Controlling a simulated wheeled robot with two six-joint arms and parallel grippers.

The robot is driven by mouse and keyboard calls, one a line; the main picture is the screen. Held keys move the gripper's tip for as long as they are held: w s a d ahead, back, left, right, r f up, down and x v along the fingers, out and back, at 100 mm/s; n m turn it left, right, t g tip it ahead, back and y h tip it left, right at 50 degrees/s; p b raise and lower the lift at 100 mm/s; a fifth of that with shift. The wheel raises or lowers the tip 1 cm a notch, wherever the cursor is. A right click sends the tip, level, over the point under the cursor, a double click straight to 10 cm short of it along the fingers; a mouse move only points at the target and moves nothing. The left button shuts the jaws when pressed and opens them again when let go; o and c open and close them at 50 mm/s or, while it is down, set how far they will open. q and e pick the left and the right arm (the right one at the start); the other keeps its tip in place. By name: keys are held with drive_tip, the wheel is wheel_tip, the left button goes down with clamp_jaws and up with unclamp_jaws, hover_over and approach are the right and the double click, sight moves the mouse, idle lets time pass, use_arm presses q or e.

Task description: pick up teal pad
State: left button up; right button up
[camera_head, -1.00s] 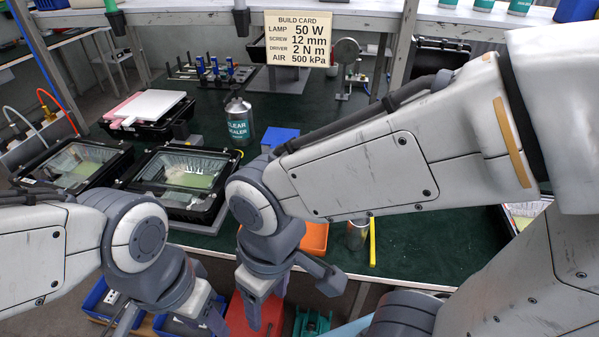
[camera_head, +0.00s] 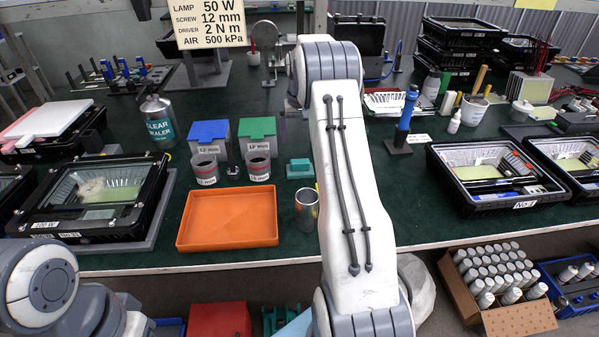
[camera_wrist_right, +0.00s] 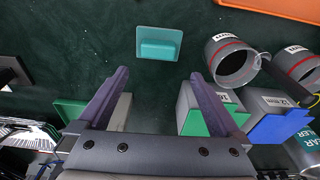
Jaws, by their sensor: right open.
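The teal pad (camera_head: 300,168) is a small raised block on a flat base, lying on the dark green bench top right of the green-lidded box. In the right wrist view the teal pad (camera_wrist_right: 158,45) lies just beyond the fingertips, roughly centred between them. My right gripper (camera_wrist_right: 160,75) is open and empty, its two dark fingers spread wide. In the head view my right arm reaches up over the bench just right of the pad, and its fingers are not clearly seen. My left arm shows at the lower left, with its gripper out of view.
Near the pad are two cups (camera_head: 257,166), a metal cup (camera_head: 306,208), an orange tray (camera_head: 228,218), a green-lidded box (camera_head: 257,130) and a blue-lidded box (camera_head: 208,132). A blue-handled driver (camera_head: 405,112) stands to the right. Bare bench lies around the pad.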

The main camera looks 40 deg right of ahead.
hover_over(300, 161)
drive_tip(key=f, duration=0.5)
drive_tip(key=shift+d, duration=0.25)
drive_tip(key=f, duration=0.5)
drive_tip(key=shift+a+f+p, duration=0.2)
drive_tip(key=shift+f+p, duration=0.1)
drive_tip(key=shift+p, duration=0.1)
drive_tip(key=c, duration=1.2)
drive_tip(key=shift+w+r, duration=0.1)
drive_tip(key=shift+r, duration=0.05)
wheel_tip(300, 161, up, 4)
drive_tip(key=shift+f, duration=0.1)
drive_tip(key=s+a+r, duration=0.1)
drive_tip(key=s+r, duration=0.1)
drive_tip(key=s, duration=0.1)
drive_tip(key=s+a+r+b, duration=0.1)
drive_tip(key=s+a+r, duration=0.1)
drive_tip(key=s, duration=0.2)
drive_tip(key=s+a+r+b, duration=0.1)
drive_tip(key=s+a+r, duration=0.1)
drive_tip(key=s+r, duration=0.1)
drive_tip(key=shift+s+a, duration=0.2)
